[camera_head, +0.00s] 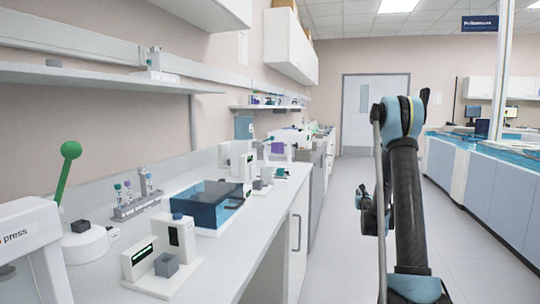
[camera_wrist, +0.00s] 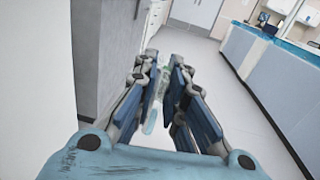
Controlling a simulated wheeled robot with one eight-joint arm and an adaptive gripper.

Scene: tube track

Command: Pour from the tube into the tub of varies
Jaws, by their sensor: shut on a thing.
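In the wrist view my gripper (camera_wrist: 162,66) is shut on a slim, pale, translucent tube (camera_wrist: 151,118). The tube sits between the fingers, with a light bluish end towards the camera; its far part is partly hidden by the fingers. My gripper and the tube hang over the aisle floor, away from the counter. In the head view my arm hides most of the gripper, and the tube cannot be made out. A small grey open-looking tub (camera_head: 166,265) sits on a white device at the counter's front; I cannot tell whether it is the task's tub or what it holds.
A blue-topped bench (camera_head: 485,175) stands right. The aisle floor (camera_head: 340,200) between is clear.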

